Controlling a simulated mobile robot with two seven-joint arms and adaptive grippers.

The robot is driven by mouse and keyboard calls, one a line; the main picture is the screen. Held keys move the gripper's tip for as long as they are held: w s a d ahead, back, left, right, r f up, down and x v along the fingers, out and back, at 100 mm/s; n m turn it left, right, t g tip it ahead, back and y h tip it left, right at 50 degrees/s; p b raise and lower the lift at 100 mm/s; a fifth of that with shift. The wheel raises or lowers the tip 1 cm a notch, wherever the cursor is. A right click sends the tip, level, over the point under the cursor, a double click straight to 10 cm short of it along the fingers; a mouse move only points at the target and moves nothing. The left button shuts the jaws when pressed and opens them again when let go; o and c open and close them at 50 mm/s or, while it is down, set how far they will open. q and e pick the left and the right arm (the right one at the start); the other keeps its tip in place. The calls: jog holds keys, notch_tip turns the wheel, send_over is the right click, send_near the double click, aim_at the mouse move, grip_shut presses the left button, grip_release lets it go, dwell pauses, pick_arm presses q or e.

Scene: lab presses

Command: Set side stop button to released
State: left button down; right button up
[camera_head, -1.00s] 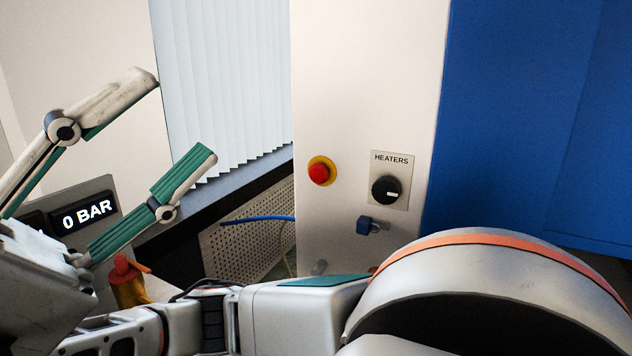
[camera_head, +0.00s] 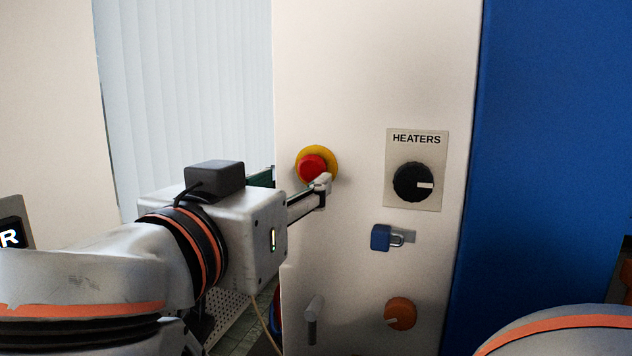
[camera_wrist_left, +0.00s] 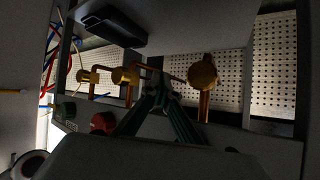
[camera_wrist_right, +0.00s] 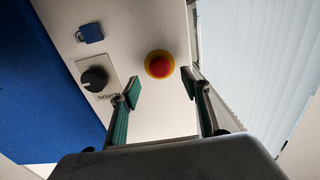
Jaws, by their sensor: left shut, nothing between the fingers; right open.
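The side stop button (camera_head: 312,168) is a red mushroom head on a yellow round base, on the pale cabinet panel. My right gripper (camera_head: 295,182) is in front of it in the head view, with one fingertip overlapping the button's lower right edge. In the right wrist view the button (camera_wrist_right: 159,65) shows beyond and between the open, empty fingers (camera_wrist_right: 160,88). I cannot tell whether the fingers touch it or whether it is pressed in. My left gripper (camera_wrist_left: 160,86) is shut and empty, in front of brass fittings; it is not visible in the head view.
Right of the button are the black HEATERS knob (camera_head: 413,183), a blue padlock (camera_head: 382,237) and an orange knob (camera_head: 400,314). A grey handle (camera_head: 313,318) sticks out below. Window blinds (camera_head: 185,90) are at left. Brass fittings (camera_wrist_left: 203,74) stand near my left gripper.

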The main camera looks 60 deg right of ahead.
aim_at(310, 170)
jog(key=x, duration=0.6)
jog(key=shift+d, duration=0.35)
jog(key=shift+c, duration=0.3)
